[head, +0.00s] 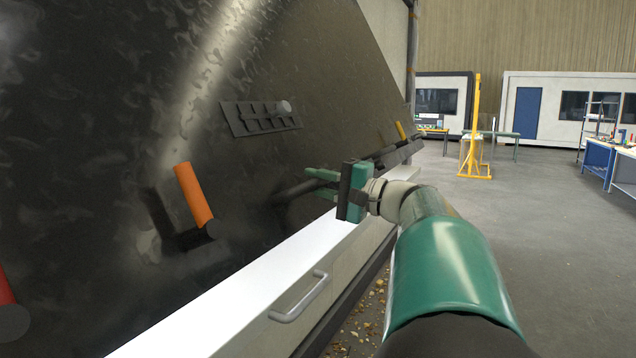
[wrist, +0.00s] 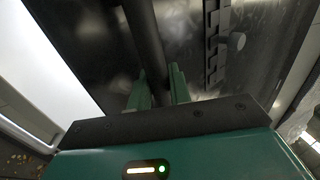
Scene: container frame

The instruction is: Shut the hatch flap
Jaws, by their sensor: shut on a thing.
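My gripper (head: 322,183) is at the right end of a dark bar (head: 292,190) that lies close to a large dark mottled panel (head: 90,130). In the wrist view the two green fingers (wrist: 160,90) sit either side of the dark bar (wrist: 143,30) and are shut on it. A white ledge-like part (head: 255,275) with a metal handle (head: 300,297) on its front runs below the panel. I cannot tell for certain which of these parts is the hatch flap. The fingers hide part of the bar.
An orange handle (head: 193,194) and a slotted dark plate (head: 262,117) are on the panel. Gravel (head: 372,305) lies below the white part. Open grey floor (head: 540,240) stretches right, with a yellow stand (head: 474,130) and blue workbenches (head: 597,162) farther off.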

